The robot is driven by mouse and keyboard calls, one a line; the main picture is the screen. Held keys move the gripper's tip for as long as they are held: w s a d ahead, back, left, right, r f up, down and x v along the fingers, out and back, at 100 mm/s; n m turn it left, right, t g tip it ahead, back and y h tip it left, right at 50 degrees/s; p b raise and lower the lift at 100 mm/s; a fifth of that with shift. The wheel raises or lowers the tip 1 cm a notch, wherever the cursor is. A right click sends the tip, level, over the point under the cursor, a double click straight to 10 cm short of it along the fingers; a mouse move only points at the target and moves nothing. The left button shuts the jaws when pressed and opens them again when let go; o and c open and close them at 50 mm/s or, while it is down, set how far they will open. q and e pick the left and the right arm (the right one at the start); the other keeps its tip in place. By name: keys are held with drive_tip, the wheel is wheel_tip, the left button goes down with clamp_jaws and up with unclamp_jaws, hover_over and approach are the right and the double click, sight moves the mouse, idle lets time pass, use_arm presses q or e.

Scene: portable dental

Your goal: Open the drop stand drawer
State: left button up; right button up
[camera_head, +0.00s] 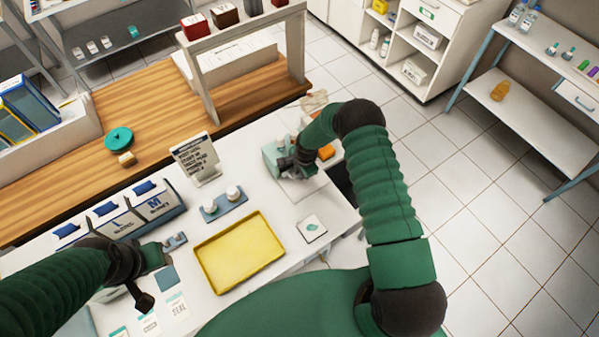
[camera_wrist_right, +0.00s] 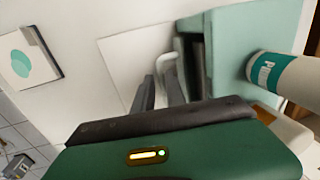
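The drop stand (camera_head: 274,157) is a pale teal box at the right end of the white counter. In the right wrist view its teal body (camera_wrist_right: 228,50) fills the upper right, with a dark strip along its front. A white curved handle (camera_wrist_right: 166,60) sticks out from that front. My right gripper (camera_head: 290,168) is at the stand; in the wrist view its two dark fingers (camera_wrist_right: 161,82) reach the handle, which shows at the fingertips. Whether they grip it is unclear. My left gripper (camera_head: 150,270) is low over the counter's left part, away from the stand; its fingers are unclear.
A white bottle with a teal label (camera_wrist_right: 285,78) is by the stand. A yellow tray (camera_head: 240,252), a blue holder with white jars (camera_head: 224,204), a sign (camera_head: 196,158) and a card (camera_head: 311,228) are on the counter. White surface lies bare before the stand.

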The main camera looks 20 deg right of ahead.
drive_tip(key=shift+w, duration=0.1)
drive_tip(key=shift+c, duration=1.1)
drive_tip(key=shift+a+r, duration=0.1)
drive_tip(key=shift+a, duration=0.5)
clamp_jaws()
use_arm(q)
drive_tip(key=shift+w+a+f, duration=0.1)
drive_tip(key=shift+w+a, duration=0.1)
drive_tip(key=shift+a, duration=0.15)
drive_tip(key=shift+d, duration=0.25)
use_arm(e)
drive_tip(key=shift+d, duration=0.1)
